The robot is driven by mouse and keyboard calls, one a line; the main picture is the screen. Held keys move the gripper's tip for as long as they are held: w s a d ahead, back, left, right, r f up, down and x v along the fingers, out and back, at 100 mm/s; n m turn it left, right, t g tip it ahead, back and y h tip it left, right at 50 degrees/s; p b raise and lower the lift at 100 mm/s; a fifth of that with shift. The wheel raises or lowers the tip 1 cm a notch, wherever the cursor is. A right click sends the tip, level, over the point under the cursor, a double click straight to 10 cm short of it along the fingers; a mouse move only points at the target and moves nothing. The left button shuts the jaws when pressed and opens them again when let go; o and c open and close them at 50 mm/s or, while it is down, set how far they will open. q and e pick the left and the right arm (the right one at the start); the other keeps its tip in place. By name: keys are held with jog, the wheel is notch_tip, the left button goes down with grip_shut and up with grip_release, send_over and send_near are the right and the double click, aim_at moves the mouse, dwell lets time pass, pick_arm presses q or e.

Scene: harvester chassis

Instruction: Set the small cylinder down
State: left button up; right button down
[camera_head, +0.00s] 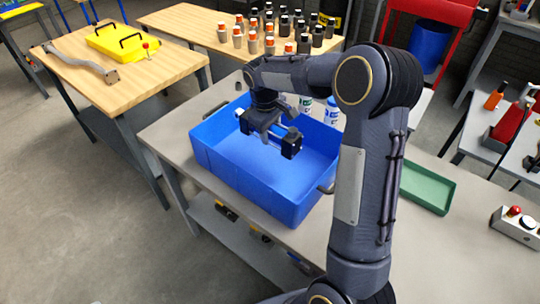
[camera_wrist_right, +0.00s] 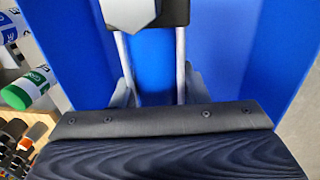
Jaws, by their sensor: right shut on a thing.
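My right gripper (camera_head: 268,126) is shut on the small cylinder (camera_head: 279,134), which has black end blocks, a blue middle and bright rods. It hangs over the inside of the blue bin (camera_head: 248,191); I cannot tell its exact height above the bin floor. In the right wrist view the cylinder (camera_wrist_right: 152,70) lies between the two grey fingers, with one black end block at the top and its other end hidden behind the dark gripper body. The blue bin (camera_wrist_right: 230,45) fills the background there. My left gripper is not in view.
The bin stands on a grey table (camera_head: 170,130). Bottles (camera_head: 331,112) stand at the bin's far side. A green tray (camera_head: 428,187) and a button box (camera_head: 516,226) are on the right. A wooden table (camera_head: 165,52) with a yellow case (camera_head: 117,39) is at the back left.

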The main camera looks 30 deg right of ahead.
jog(key=shift+w+f+p, duration=0.15)
jog(key=shift+f+p, duration=0.5)
jog(key=shift+f, duration=4.2)
jog(key=shift+f, duration=0.15)
jog(key=c, duration=0.8)
grip_release()
jog(key=shift+c, duration=0.2)
